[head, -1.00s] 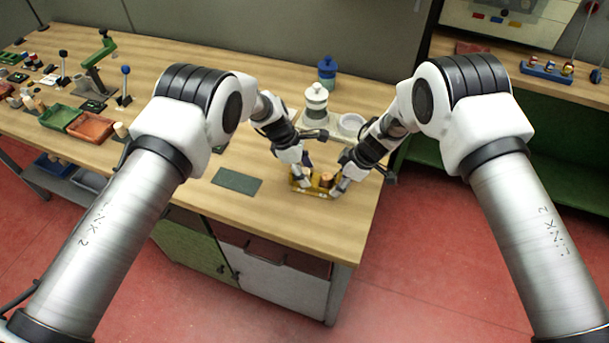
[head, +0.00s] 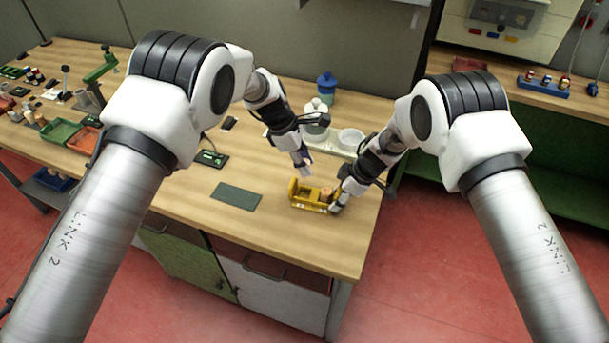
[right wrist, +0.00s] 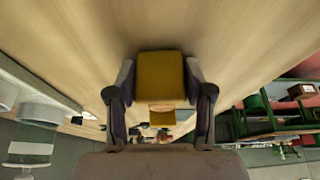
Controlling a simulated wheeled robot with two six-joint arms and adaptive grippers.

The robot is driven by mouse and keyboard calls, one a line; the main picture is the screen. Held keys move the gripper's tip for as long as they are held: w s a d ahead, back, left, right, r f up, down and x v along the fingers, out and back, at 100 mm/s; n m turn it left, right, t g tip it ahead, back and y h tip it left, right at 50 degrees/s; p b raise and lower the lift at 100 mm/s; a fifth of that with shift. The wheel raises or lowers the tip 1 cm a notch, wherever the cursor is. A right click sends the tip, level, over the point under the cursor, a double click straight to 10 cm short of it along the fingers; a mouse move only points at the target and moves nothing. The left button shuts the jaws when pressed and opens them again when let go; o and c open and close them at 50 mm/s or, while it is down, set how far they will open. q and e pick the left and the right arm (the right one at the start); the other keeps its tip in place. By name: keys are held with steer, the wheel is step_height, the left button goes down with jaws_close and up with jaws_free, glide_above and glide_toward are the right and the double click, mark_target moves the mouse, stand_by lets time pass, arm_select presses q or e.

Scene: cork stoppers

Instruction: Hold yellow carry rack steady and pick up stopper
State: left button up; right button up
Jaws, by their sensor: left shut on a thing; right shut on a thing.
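The yellow carry rack (head: 300,201) stands on the table near its right front edge, with a cork-coloured stopper (head: 326,194) in its right part. My right gripper (head: 338,201) is shut on the rack's right end. In the right wrist view the rack's yellow end (right wrist: 160,75) sits between the fingers of my right gripper (right wrist: 162,98). My left gripper (head: 306,170) is above the rack, apart from it, and shut on a small stopper at its fingertips. That stopper is mostly hidden and too small to see clearly.
A dark green mat (head: 236,196) lies left of the rack. Behind are a pale tray with a white bowl (head: 350,137) and a blue-capped jar (head: 326,88). Green and red bins (head: 59,133) stand far left.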

arm_select(q)
steer(key=shift+r, duration=0.3)
arm_select(e)
steer(key=shift+s+f, duration=0.1)
steer(key=o, duration=1.2)
steer(key=shift+o, duration=1)
arm_select(q)
steer(key=shift+f, duration=0.1)
arm_select(e)
steer(key=w+v, duration=0.1)
steer(key=v, duration=1.1)
steer(key=shift+s, duration=0.4)
steer(key=shift+f, duration=0.15)
